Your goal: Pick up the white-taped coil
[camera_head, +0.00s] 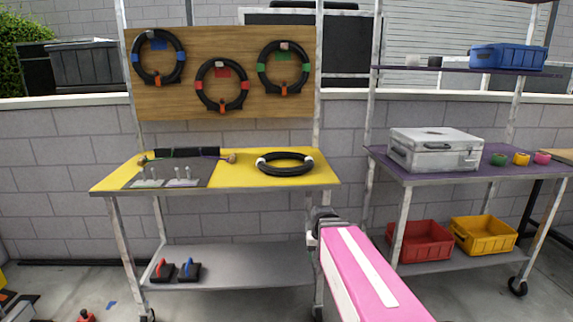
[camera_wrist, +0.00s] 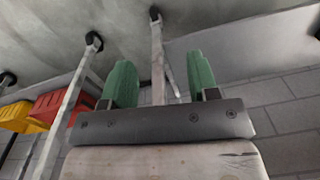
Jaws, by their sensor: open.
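The white-taped coil (camera_head: 285,164) is a black ring with white tape at its left and right sides. It lies flat on the right part of the yellow-topped table (camera_head: 240,178) in the head view. My gripper (camera_wrist: 161,85) shows in the wrist view with two green fingers spread apart and nothing between them. In the head view my pink arm reaches up from the bottom, and its end is below and right of the coil, near the table's right leg. The coil is not visible in the wrist view.
Coils with blue tape (camera_head: 135,58), red tape (camera_head: 199,85) and green tape (camera_head: 261,67) hang on a wooden board (camera_head: 220,50). A dark cable bundle (camera_head: 187,153) and a lever panel (camera_head: 165,176) occupy the table's left. A shelf cart (camera_head: 440,179) with a silver case (camera_head: 435,152) stands right.

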